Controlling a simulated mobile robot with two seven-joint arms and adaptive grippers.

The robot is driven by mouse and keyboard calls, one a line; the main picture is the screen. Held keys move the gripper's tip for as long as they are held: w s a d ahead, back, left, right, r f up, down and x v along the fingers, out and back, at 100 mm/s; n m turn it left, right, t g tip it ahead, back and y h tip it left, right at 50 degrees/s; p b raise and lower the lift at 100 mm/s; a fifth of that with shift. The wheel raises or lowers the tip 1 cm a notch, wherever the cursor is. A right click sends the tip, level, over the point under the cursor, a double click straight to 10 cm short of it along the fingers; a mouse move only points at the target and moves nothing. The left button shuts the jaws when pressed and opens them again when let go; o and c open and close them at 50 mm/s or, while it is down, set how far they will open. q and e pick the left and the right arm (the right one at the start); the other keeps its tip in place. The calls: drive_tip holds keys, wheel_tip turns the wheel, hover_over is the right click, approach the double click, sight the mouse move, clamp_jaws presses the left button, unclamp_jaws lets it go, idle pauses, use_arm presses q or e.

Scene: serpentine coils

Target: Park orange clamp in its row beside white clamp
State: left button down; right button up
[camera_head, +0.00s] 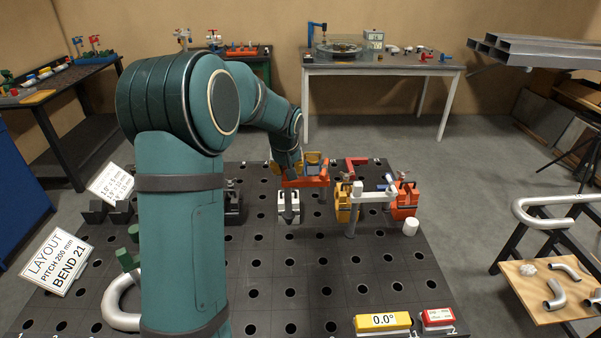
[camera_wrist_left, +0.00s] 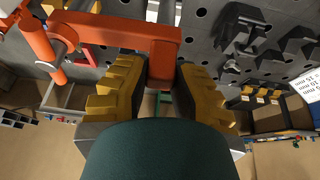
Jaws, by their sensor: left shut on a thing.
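My left gripper (camera_head: 313,160) has yellow finger pads and is shut on the orange clamp (camera_head: 304,181), over the back middle of the perforated table. In the left wrist view the pads (camera_wrist_left: 160,88) close around the end of the orange clamp's bar (camera_wrist_left: 120,32), which runs off to the left. Whether the orange clamp touches the table is hard to tell. My right gripper is in neither view.
The dark perforated table (camera_head: 300,262) has free room in front. A yellow block (camera_head: 345,203), an orange-red block (camera_head: 405,200), a red clamp (camera_head: 356,163) and a white cylinder (camera_head: 410,227) crowd the right. A white block (camera_head: 289,201) stands below the orange clamp in the picture.

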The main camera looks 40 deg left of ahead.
sight(288, 191)
use_arm(q)
drive_tip(key=shift+f+b, duration=1.7)
drive_tip(key=shift+f, duration=0.9)
drive_tip(key=shift+f+b, duration=1)
drive_tip(key=shift+f, duration=0.15)
drive_tip(key=shift+f+b, duration=0.65)
drive_tip(key=shift+f, duration=0.3)
drive_tip(key=c, duration=0.8)
unclamp_jaws()
drive_tip(key=shift+c, duration=0.2)
drive_tip(key=v, duration=1.2)
